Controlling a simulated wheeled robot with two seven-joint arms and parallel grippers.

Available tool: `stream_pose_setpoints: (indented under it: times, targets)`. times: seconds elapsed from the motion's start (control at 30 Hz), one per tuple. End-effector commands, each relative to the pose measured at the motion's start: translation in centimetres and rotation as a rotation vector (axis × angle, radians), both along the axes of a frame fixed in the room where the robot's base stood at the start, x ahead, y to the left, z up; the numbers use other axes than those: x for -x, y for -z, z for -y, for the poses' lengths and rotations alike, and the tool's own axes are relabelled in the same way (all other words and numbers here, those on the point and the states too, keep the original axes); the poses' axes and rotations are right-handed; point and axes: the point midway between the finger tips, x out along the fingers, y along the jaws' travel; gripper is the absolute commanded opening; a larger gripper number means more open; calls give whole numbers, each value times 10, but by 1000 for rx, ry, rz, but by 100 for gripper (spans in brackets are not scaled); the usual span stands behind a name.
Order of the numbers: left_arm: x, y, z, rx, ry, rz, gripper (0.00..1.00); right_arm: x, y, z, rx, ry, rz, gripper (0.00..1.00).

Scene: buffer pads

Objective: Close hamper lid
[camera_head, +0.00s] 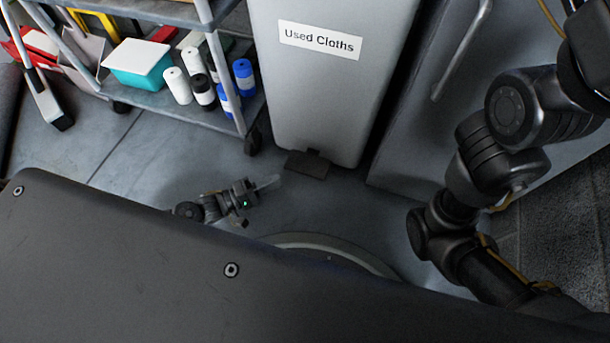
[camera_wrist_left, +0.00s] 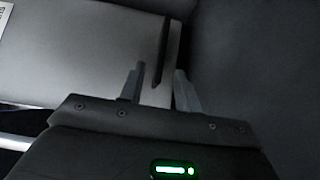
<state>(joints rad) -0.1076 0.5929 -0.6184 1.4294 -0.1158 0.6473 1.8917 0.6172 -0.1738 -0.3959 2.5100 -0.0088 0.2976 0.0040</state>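The hamper (camera_head: 330,95) is a tall light-grey bin labelled "Used Cloths" at the top middle of the head view. Its top runs out of the picture, so its lid is hidden. A dark foot pedal (camera_head: 308,164) sticks out at its base. My left gripper (camera_head: 268,183) is low over the floor, just left of and in front of the pedal. In the left wrist view its fingers (camera_wrist_left: 160,88) are apart with nothing held. My right gripper is out of view.
A wheeled shelf cart (camera_head: 190,110) with rolls, a teal box (camera_head: 140,70) and other items stands left of the hamper. A grey cabinet-like panel with a handle (camera_head: 462,48) stands to the right. Floor (camera_head: 150,150) between cart and my base is clear.

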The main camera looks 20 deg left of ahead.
Motion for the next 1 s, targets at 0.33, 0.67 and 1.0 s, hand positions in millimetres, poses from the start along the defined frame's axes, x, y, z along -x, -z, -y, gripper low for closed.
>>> stream_pose_setpoints:
  times: [0.33,0.67,1.0]
  targets:
    - [-13,6,12,5,0,-14,33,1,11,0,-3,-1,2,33]
    - [-53,7,58,5,0,-13,33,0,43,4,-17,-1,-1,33]
    - [-71,4,79,3,0,-16,33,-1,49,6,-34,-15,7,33]
